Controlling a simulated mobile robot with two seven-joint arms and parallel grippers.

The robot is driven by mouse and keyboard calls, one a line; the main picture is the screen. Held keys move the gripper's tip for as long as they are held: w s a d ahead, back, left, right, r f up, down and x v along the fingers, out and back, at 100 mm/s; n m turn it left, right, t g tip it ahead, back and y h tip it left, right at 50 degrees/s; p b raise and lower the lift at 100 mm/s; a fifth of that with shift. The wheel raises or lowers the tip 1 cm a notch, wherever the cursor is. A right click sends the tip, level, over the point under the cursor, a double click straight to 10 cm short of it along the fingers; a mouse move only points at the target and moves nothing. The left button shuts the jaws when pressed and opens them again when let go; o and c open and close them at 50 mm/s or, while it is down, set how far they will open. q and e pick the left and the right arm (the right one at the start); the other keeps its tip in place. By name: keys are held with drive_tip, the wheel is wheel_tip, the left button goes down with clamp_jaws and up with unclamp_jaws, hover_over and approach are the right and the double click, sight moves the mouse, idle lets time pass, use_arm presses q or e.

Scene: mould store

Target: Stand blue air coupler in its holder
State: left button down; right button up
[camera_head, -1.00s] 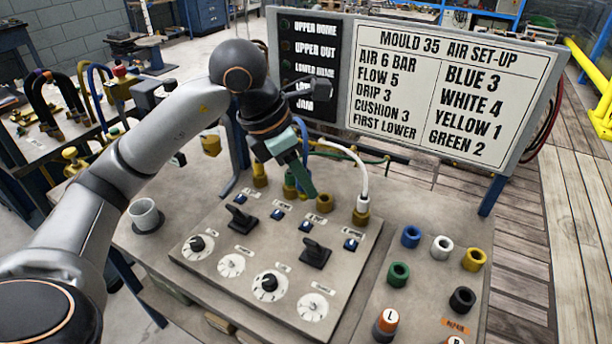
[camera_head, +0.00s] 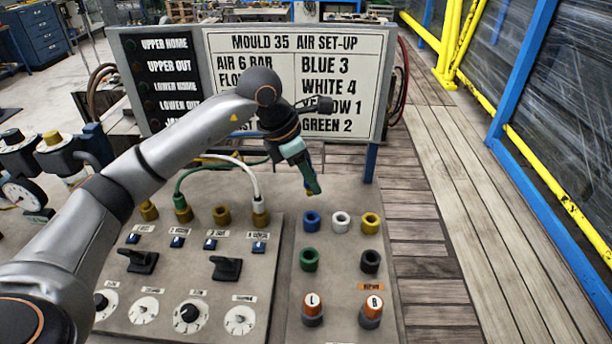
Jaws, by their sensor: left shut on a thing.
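My left gripper (camera_head: 309,186) is shut on the blue air coupler (camera_head: 312,192), which is small and mostly hidden by the fingers. The gripper points down, and its tip is in the air, just behind and above the blue ring holder (camera_head: 312,222) in the picture. The blue holder stands at the back left of a group of coloured ring holders on the right-hand panel and looks empty. My right gripper is not in view.
Beside the blue holder are a white holder (camera_head: 341,222) and a yellow holder (camera_head: 370,223); green (camera_head: 309,260) and black (camera_head: 370,262) ones stand in front. A green-hose coupler (camera_head: 183,208) and a white-hose coupler (camera_head: 260,212) are on brass ports. The sign board (camera_head: 295,85) rises behind.

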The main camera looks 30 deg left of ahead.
sight(308, 194)
use_arm(q)
drive_tip(key=shift+w+d+f, duration=0.15)
drive_tip(key=shift+w+f, duration=0.05)
wheel_tip(308, 194, down, 5)
drive_tip(key=b, duration=0.3)
drive_tip(key=shift+r+b, duration=0.1)
drive_tip(key=shift+b, duration=0.3)
drive_tip(key=shift+f, duration=0.35)
drive_tip(key=shift+b, duration=0.3)
drive_tip(key=shift+f, duration=0.1)
drive_tip(key=shift+f+b, duration=0.5)
drive_tip(key=shift+f, duration=0.1)
idle(0.5)
drive_tip(key=shift+f, duration=0.15)
idle(0.4)
